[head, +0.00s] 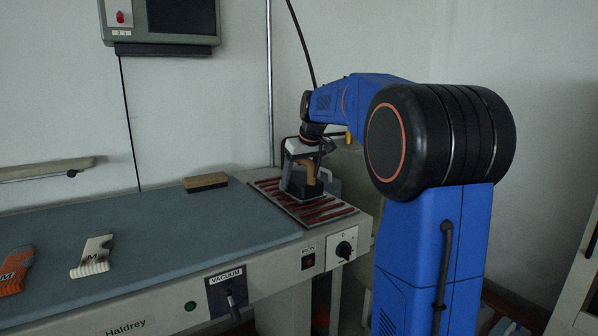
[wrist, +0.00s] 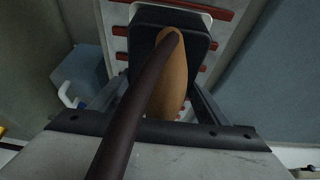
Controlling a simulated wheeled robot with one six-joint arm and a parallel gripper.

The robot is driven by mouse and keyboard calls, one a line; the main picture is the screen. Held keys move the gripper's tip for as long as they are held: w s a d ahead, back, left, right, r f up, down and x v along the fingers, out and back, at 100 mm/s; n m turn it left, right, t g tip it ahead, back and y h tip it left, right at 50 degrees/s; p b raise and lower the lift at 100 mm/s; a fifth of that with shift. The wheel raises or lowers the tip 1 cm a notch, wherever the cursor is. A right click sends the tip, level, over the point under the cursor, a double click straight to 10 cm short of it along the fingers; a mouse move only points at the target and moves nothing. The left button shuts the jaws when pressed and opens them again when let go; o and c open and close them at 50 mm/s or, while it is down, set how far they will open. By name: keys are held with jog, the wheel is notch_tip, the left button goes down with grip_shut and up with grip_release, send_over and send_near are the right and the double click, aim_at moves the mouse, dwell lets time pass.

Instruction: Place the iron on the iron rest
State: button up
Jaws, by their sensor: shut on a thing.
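The iron (head: 297,184) has a dark body and a tan handle, and it is at the right end of the table. The iron rest (head: 333,216) is a pale plate with several red-brown bars, directly below the iron. My gripper (head: 309,163) is above the iron and shut on its handle. In the wrist view the tan handle (wrist: 172,85) lies between the two fingers, with the dark iron body beneath and the rest's red bars around it. The iron is over the rest and looks upright. I cannot tell whether its sole touches the bars.
A dark cord (wrist: 135,110) crosses the handle in the wrist view. A wooden block (head: 206,181) lies at the table's back edge, left of the rest. Two labelled pieces, one orange (head: 15,270) and one white (head: 93,256), lie on the grey tabletop (head: 170,235). A blue container (wrist: 80,75) stands beyond the rest.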

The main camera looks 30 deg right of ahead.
jog(key=shift+f, duration=0.1)
dwell(0.3)
jog(key=o, duration=2.1)
jog(key=shift+f, duration=0.15)
jog(key=v, duration=1.2)
jog(key=shift+s, duration=0.15)
